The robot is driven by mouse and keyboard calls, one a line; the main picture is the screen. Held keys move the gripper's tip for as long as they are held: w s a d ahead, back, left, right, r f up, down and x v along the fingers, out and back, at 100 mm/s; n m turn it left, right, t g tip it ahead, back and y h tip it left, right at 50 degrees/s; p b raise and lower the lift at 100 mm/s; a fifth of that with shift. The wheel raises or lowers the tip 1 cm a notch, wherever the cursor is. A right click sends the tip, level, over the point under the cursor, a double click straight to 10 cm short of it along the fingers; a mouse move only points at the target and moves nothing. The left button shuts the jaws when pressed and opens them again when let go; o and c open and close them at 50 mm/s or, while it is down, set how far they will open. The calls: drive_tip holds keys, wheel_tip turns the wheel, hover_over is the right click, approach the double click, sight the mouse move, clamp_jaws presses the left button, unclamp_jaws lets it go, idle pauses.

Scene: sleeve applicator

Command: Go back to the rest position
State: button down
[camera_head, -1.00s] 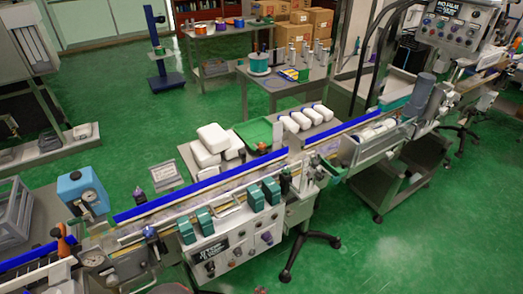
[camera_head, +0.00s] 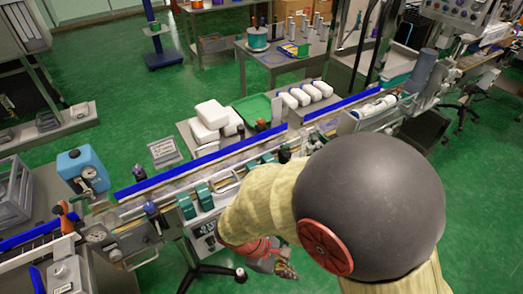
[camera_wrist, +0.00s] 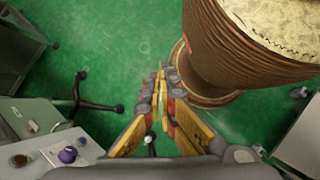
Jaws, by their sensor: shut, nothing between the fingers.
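My gripper (camera_head: 284,270) hangs low at the bottom centre of the head view, in front of the machine's control panel (camera_head: 203,236). In the wrist view, my gripper (camera_wrist: 161,85) points down over bare green floor, its yellow-padded fingers shut together with nothing held. The panel also shows in the wrist view (camera_wrist: 85,150) at the lower left, with a purple knob on it. My dark round arm joint and cream-sleeved links cover the lower right of the head view and hide part of the conveyor line (camera_head: 190,168).
A blue box with a gauge (camera_head: 80,165) stands left of the conveyor. White blocks (camera_head: 212,114) and a green tray (camera_head: 252,108) lie behind it. Black stand legs (camera_wrist: 98,105) reach over the floor in the wrist view. Green floor (camera_head: 130,60) is open behind the line.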

drive_tip(key=d+r+m+t+y, duration=0.2)
drive_tip(key=d+r+m, duration=0.1)
drive_tip(key=r, duration=0.5)
drive_tip(key=d+r+m+t+y, duration=0.2)
drive_tip(key=d+r+m, duration=0.2)
drive_tip(key=r, duration=0.5)
drive_tip(key=d+r+m+t+y, duration=0.2)
drive_tip(key=d+r+m, duration=0.2)
drive_tip(key=r+m, duration=0.3)
wheel_tip(320, 180, up, 2)
drive_tip(key=shift+w+t+y, duration=0.2)
drive_tip(key=shift+t+y, duration=0.1)
drive_tip(key=shift+t, duration=0.1)
